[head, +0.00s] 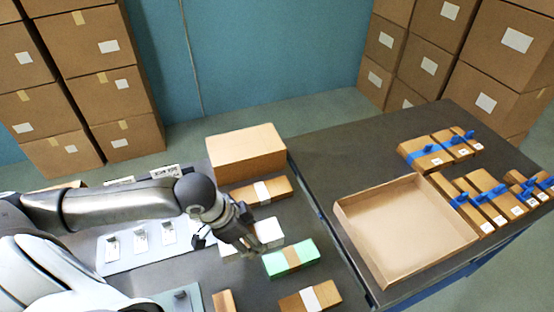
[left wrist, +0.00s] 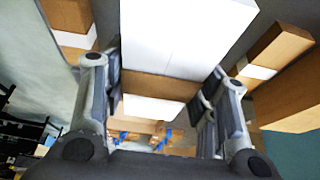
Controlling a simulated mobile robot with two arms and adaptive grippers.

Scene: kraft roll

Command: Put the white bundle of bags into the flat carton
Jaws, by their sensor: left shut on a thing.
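The white bundle of bags (head: 270,232) lies on the left dark table, between a brown bundle and a green one. A brown band wraps it, seen in the left wrist view (left wrist: 180,35). My left gripper (head: 250,243) is shut on it, with one finger on each side in the left wrist view. The gripper hides part of the bundle in the head view. The flat carton (head: 410,232) is open and empty on the right table. My right gripper is not in view.
A green bundle (head: 291,258) and brown bundles (head: 262,191) lie close around the white one. A closed box (head: 246,153) stands behind. Blue-banded brown packs (head: 487,200) sit right of the carton. A gap separates the tables.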

